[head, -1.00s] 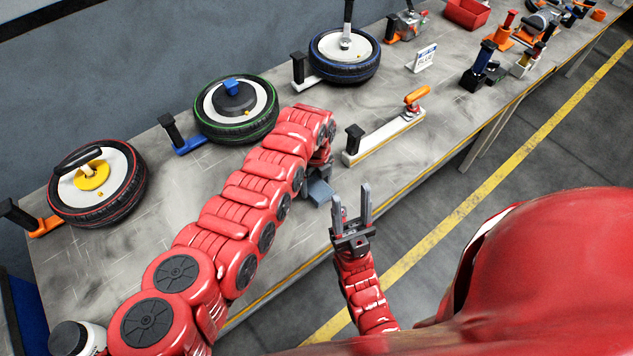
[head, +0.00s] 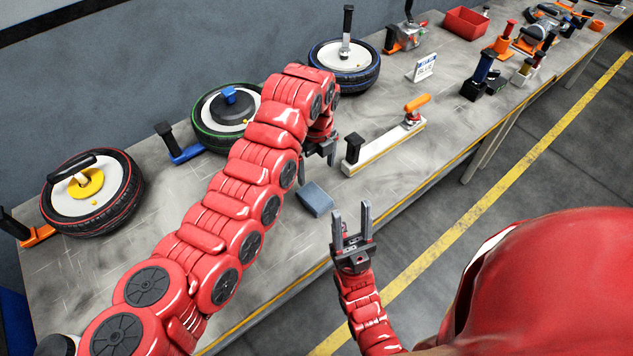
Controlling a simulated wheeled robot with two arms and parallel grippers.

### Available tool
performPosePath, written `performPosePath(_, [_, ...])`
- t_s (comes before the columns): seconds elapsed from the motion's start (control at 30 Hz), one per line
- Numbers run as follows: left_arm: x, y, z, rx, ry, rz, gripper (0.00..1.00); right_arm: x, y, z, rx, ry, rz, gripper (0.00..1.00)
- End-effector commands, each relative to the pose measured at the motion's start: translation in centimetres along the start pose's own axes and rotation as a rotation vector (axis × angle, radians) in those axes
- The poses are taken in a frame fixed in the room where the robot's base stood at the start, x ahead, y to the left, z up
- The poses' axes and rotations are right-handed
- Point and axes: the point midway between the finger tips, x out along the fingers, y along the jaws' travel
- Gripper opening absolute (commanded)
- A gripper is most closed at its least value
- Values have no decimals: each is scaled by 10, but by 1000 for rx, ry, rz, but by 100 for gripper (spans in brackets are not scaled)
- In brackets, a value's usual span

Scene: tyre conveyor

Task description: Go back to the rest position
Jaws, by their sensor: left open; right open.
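My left arm reaches in from the left across the workbench (head: 150,240). My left gripper (head: 332,158) points down at its end, over the bench near the front edge, partly hidden by the wrist. It is open and I see nothing in it. My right gripper (head: 351,215) is open and empty, fingers up, just off the bench's front edge. A grey-blue block (head: 316,198) lies on the bench below the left gripper, apart from it.
A red bin (head: 466,22) and several tools are farther back.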

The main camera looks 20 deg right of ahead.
Motion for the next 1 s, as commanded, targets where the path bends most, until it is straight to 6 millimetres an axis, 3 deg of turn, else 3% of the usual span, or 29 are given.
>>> performPosePath(0.2, [-11,0,0,1,-1,0,100,-4,0,1,0,0,0,50])
performPosePath(0.67, [-12,0,-1,1,0,1,100,-2,0,0,0,0,0,50])
performPosePath(1.0, [-71,0,-1,1,0,1,100,56,3,-10,0,0,0,50])
